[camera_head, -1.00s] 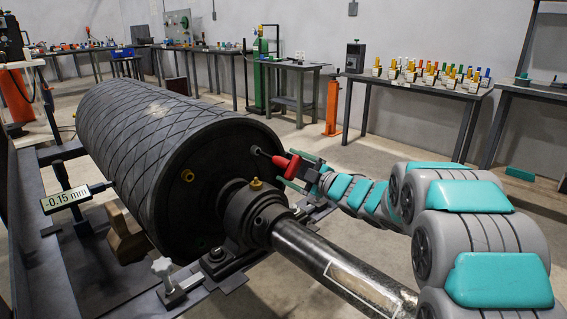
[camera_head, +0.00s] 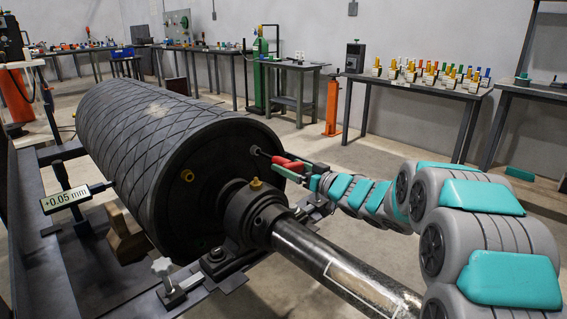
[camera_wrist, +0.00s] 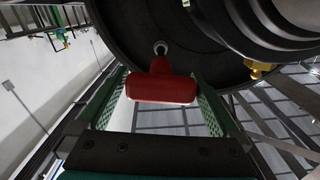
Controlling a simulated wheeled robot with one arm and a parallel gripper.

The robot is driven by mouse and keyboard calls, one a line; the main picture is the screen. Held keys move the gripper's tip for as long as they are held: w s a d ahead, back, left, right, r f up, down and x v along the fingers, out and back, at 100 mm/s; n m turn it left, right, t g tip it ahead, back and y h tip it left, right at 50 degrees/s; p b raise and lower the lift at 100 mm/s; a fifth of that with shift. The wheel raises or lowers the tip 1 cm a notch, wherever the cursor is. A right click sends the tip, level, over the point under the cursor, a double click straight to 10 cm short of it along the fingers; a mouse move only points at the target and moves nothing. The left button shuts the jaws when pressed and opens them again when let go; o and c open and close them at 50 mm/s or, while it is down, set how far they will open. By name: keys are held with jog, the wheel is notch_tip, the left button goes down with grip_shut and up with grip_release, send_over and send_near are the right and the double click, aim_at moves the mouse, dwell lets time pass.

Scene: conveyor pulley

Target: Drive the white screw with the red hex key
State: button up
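The red hex key (camera_head: 289,163) has a thick red T-shaped handle; it also shows in the wrist view (camera_wrist: 161,84). Its far end meets the white screw (camera_head: 255,150) on the dark end face of the pulley (camera_head: 160,150). In the wrist view the screw (camera_wrist: 160,47) shows as a small pale ring; how deep the tip sits is hidden. My gripper (camera_head: 294,170) is at the key. In the wrist view its two green fingers (camera_wrist: 161,92) lie along both sides of the red handle, shut on it.
A gauge (camera_head: 67,197) at left reads +0.05 mm. A brass fitting (camera_head: 187,176) and the shaft (camera_head: 340,265) with its bearing housing (camera_head: 250,215) are close below my gripper. A white star knob (camera_head: 162,265) stands on the frame. Benches with tools line the walls.

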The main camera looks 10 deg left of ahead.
jog(key=shift+p+v, duration=0.55)
jog(key=shift+v, duration=0.55)
jog(key=shift+p+v, duration=0.65)
jog(key=shift+v, duration=1.25)
